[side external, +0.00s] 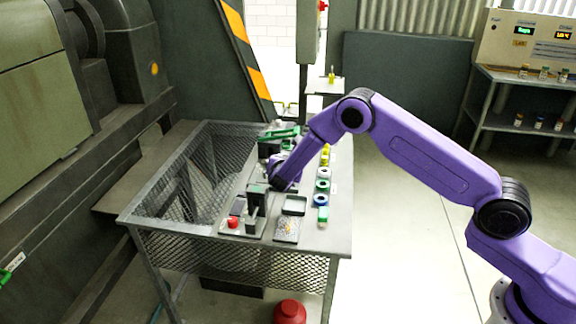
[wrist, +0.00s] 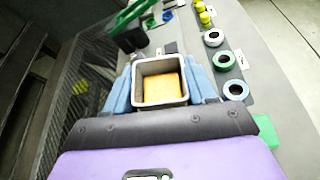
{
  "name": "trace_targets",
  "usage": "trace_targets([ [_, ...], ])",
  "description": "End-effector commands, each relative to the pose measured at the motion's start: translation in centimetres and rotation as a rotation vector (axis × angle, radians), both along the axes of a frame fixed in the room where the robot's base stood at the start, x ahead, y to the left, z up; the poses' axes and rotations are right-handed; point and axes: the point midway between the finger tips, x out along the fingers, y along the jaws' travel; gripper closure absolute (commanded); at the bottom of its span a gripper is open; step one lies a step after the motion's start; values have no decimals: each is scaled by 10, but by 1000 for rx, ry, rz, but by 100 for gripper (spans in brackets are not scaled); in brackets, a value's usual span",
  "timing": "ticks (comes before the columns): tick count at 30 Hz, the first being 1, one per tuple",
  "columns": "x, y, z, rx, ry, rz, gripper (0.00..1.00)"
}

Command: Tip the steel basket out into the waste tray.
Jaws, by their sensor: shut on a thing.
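The steel basket (wrist: 139,77) is a small square metal container with an open top, seen from above in the wrist view. A flat yellow-tan block or fill (wrist: 160,88) lies inside it. My gripper (wrist: 162,84) has its blue fingers on the basket's left and right sides, holding it. In the side view my gripper (side external: 275,181) is low over the bench's middle, and the basket is hidden or too small to make out.
The mesh-sided bench (side external: 195,229) carries a dark upright device (side external: 257,200) and a red button (side external: 233,222) at front left. Several coloured rings (side external: 322,186) line the right side. A green-handled device (wrist: 130,25) stands behind the basket. The bench's right edge strip is fairly clear.

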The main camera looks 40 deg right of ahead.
Motion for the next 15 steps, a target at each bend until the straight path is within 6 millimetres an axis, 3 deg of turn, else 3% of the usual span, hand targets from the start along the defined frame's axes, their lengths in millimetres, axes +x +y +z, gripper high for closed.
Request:
trace_targets([
  [15,-1,-1,6,311,-310,0,76],
])
